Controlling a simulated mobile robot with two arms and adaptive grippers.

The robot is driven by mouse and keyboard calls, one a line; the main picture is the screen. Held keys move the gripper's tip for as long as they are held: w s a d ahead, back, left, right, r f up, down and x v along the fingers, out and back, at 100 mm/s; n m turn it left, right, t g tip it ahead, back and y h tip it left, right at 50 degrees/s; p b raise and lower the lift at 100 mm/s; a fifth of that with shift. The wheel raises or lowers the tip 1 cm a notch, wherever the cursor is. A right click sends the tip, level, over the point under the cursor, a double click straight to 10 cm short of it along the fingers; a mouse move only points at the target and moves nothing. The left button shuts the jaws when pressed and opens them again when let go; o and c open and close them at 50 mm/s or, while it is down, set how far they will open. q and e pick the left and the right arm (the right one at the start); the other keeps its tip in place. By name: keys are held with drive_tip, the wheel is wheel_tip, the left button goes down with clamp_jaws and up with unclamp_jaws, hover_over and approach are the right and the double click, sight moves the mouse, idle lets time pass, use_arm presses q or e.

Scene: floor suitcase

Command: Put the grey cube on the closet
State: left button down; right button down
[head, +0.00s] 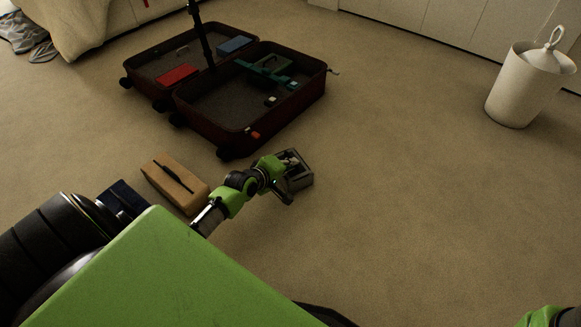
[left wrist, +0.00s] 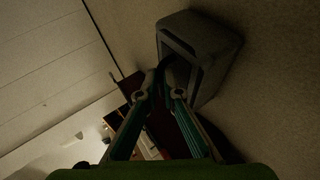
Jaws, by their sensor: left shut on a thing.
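The grey cube (head: 302,180) is a dark grey block with a recessed or open side, just right of the tan box in the head view. It also shows large at the upper right of the left wrist view (left wrist: 212,42). My left gripper (head: 287,163) is shut on the cube's edge; its fingertips (left wrist: 160,94) meet the cube's near side in the wrist view. White panelled closet fronts (head: 440,22) run along the top right of the head view, well away from the gripper. My right gripper is out of view; only a green arm part shows at the bottom right.
An open dark red suitcase (head: 222,141) lies on the carpet beyond my left gripper, holding several items. A tan box (head: 172,183) with a dark slot sits left of the gripper. A white lidded bin (head: 515,95) stands at right. Carpet between is clear.

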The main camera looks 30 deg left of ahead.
use_arm(q)
drive_tip(key=shift+r, duration=0.1)
drive_tip(key=c, duration=2.6)
unclamp_jaws()
drive_tip(key=o, duration=0.4)
